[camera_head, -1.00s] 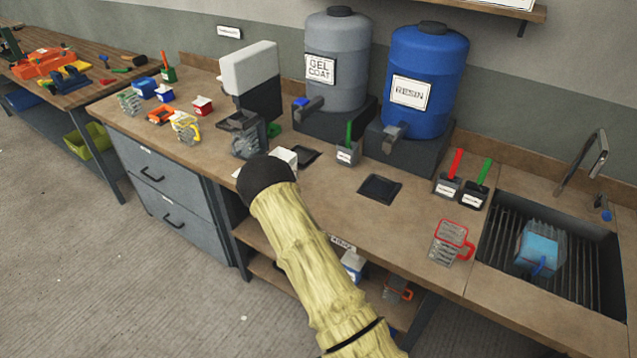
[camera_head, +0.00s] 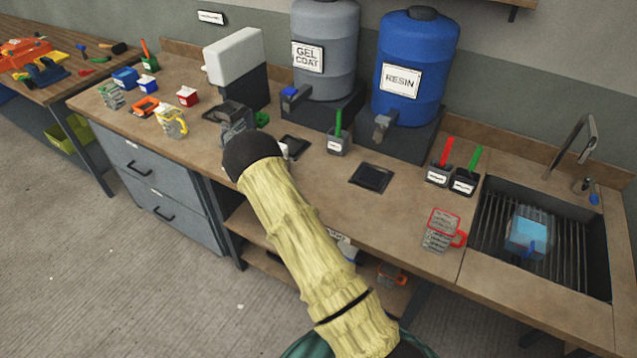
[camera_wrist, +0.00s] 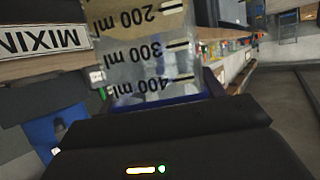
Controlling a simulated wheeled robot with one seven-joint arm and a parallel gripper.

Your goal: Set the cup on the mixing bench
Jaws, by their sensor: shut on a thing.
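A clear measuring cup (camera_wrist: 145,50) with black ml marks and a dark blue rim fills the upper middle of the wrist view, its numbers upside down in the picture. My gripper (camera_wrist: 155,105) is shut on it. In the head view my arm's dark end hides the gripper and the held cup. A sign reading "MIXIN", cut off by the frame edge (camera_wrist: 42,39), shows beside the cup in the wrist view. The long wooden bench (camera_head: 320,210) runs under my arm in the head view; I cannot tell whether the sign is on it.
The bench carries a grey gel coat tank (camera_head: 325,45), a blue resin tank (camera_head: 415,70), a yellow-handled cup (camera_head: 170,122) and a red-rimmed cup (camera_head: 441,230). A sink (camera_head: 485,265) is at right. Bare worktop lies around the black pad (camera_head: 370,177).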

